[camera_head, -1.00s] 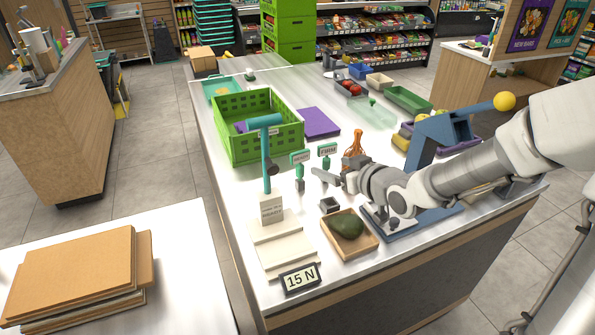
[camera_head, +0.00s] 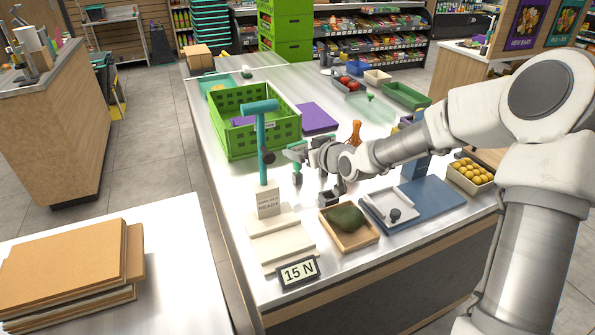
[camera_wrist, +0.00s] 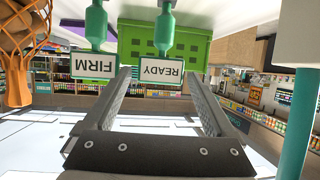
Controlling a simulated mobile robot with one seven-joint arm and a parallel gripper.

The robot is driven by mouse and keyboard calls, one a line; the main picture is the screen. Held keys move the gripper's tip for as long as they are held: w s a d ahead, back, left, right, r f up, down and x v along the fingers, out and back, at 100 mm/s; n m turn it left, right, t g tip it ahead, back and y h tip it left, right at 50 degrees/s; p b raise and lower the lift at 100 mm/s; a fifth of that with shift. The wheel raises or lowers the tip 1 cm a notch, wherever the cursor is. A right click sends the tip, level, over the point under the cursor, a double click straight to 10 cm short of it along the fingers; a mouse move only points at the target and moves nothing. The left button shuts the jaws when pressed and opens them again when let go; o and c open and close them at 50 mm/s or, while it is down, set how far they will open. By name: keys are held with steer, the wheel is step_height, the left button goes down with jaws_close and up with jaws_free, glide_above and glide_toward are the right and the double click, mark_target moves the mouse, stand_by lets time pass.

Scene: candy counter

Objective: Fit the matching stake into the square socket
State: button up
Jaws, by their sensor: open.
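In the wrist view, which is upside down, my gripper (camera_wrist: 160,85) is open and its two fingers point toward two teal stakes. The READY stake (camera_wrist: 162,70) shows between the fingertips; I cannot tell whether it is within their reach. The FIRM stake (camera_wrist: 92,65) is just outside the left finger. In the head view my gripper (camera_head: 304,154) is beside the READY stake (camera_head: 297,179) and hides most of the FIRM one. The small dark socket block (camera_head: 331,196) stands on the counter below my wrist, and its opening is partly hidden.
A wooden tray (camera_head: 326,222) with an avocado (camera_head: 347,217) stands in front of the socket. A teal post (camera_head: 262,150) with a READY card rises to the left. A green crate (camera_head: 250,143) stands behind, and an orange whisk-like holder (camera_head: 356,132) is near my arm.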

mark_target(299, 148)
steer(key=x, duration=0.3)
steer(key=shift+w+a+f, duration=0.1)
steer(key=shift+a+f, duration=0.05)
jaws_close()
stand_by(0.3)
